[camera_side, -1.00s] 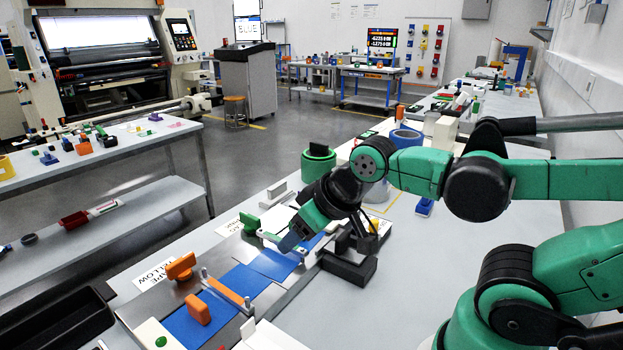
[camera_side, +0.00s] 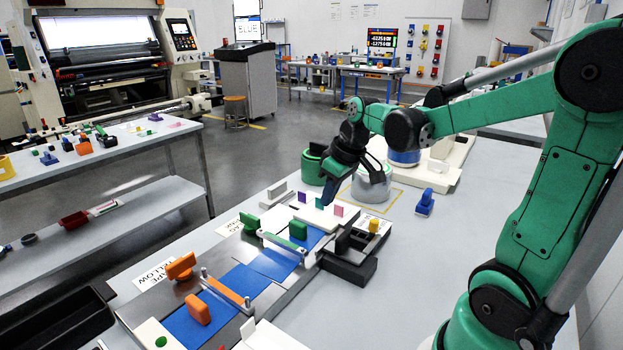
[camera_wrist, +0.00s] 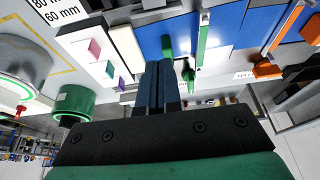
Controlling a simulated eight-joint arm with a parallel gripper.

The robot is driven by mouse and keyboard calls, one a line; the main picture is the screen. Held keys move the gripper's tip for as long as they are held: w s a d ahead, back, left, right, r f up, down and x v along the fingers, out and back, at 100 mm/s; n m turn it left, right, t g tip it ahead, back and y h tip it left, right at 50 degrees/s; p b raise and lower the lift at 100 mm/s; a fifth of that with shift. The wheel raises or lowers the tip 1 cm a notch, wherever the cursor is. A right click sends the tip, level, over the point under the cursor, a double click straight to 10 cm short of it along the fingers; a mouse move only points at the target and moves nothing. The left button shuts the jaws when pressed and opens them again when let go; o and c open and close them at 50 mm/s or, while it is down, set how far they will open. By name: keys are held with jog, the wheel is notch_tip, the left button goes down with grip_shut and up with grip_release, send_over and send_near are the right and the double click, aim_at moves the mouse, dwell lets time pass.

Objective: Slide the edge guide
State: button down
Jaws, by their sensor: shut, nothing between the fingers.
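A blue strip (camera_side: 245,282) runs along a metal bench track in the side view. Across it lie an orange bar (camera_side: 226,290) and a green-edged bar (camera_side: 283,246), which also shows in the wrist view (camera_wrist: 203,40). Beside these stand an orange handle (camera_side: 181,267), an orange block (camera_side: 197,309), a green handle (camera_side: 250,223) and a green block (camera_side: 298,230). I cannot tell which piece is the edge guide. My gripper (camera_side: 327,196) is shut and empty, raised beyond the green block, near small coloured tabs. Its blue fingers (camera_wrist: 158,85) meet in the wrist view.
A black bracket (camera_side: 348,266) with a yellow knob (camera_side: 374,226) stands right of the track. A green roll (camera_side: 314,166) and a grey-white cylinder (camera_side: 371,184) stand behind my gripper. A blue part (camera_side: 425,203) lies right. The bench's right front is clear.

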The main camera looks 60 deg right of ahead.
aim_at(345, 236)
jog(key=x, duration=0.7)
jog(key=shift+f, duration=0.15)
jog(key=s, duration=0.3)
jog(key=shift+s, duration=0.5)
jog(key=shift+s, duration=1.15)
